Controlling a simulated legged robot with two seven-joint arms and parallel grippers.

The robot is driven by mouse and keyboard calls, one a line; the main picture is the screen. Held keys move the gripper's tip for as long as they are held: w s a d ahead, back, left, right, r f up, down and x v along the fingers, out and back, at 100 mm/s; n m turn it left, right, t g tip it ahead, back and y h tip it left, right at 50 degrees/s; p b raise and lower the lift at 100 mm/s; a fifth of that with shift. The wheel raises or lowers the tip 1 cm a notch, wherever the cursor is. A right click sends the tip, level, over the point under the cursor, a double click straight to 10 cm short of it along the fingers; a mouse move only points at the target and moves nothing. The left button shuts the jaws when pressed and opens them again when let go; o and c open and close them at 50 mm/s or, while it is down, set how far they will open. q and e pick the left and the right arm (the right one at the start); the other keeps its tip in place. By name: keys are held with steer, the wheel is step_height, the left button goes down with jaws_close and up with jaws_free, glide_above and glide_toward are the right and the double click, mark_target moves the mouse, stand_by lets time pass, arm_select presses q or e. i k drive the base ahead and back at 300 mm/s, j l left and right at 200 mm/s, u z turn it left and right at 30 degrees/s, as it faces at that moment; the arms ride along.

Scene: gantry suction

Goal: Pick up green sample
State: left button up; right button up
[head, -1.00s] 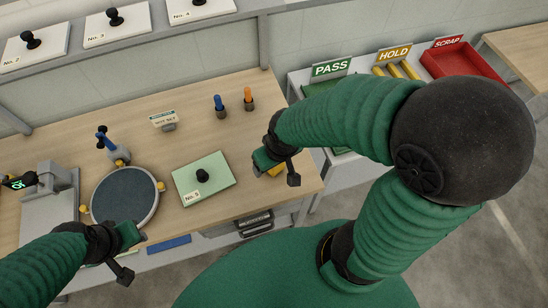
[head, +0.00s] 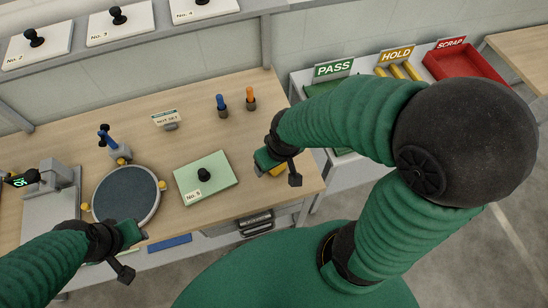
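The green sample (head: 214,188) is a flat pale green plate with a black knob on top and a "No. 5" label. It lies on the wooden table in the head view, between my two grippers. My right gripper (head: 276,166) is just right of the plate, apart from it, with its fingers spread and nothing between them. My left gripper (head: 134,252) is lower left, in front of the round dark disc, and its fingers are also spread and empty.
A round dark disc (head: 125,197) with yellow clamps sits left of the plate. Blue (head: 222,106) and orange (head: 251,99) pegs stand behind it. White numbered plates (head: 124,24) lie on the shelf. PASS (head: 333,69), HOLD and SCRAP trays stand at the right.

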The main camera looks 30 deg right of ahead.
mark_target(197, 180)
steer(key=i+j, duration=0.1)
steer(key=j, duration=0.3)
steer(key=i+j, duration=0.15)
steer(key=j, duration=0.3)
steer(key=i+j, duration=0.1)
steer(key=j, duration=0.3)
